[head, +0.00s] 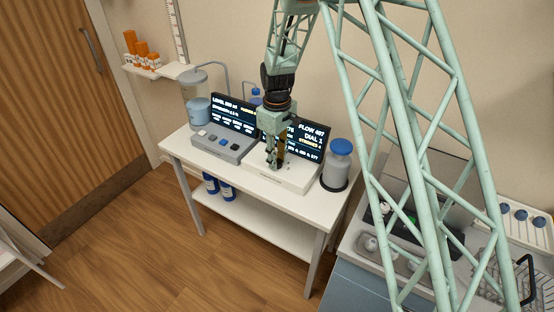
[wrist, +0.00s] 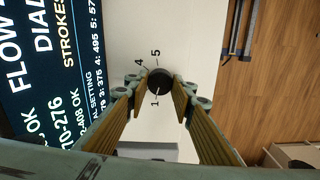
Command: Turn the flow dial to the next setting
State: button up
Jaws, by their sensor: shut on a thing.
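The flow dial (wrist: 160,80) is a round black knob on a white panel (wrist: 193,40), with the numerals 1, 4 and 5 visible around it in the wrist view. A light mark on the knob points toward the 1. My gripper (wrist: 157,92) is shut on the dial, with one finger on each side of it. In the head view my gripper (head: 272,164) reaches down to the white dial unit (head: 290,179) and hides the knob.
A grey box with buttons (head: 222,146) stands left of the dial unit on the white table (head: 178,148). A blue-capped bottle (head: 338,165) stands close on the right, and a clear vessel (head: 196,105) at the back left. The screens stand close behind my gripper.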

jog(key=shift+n, duration=0.5)
jog(key=o, duration=0.9)
jog(key=shift+r, duration=0.2)
notch_tip(320, 180, up, 12)
jog(key=shift+f, duration=0.15)
dwell(0.4)
dwell(0.5)
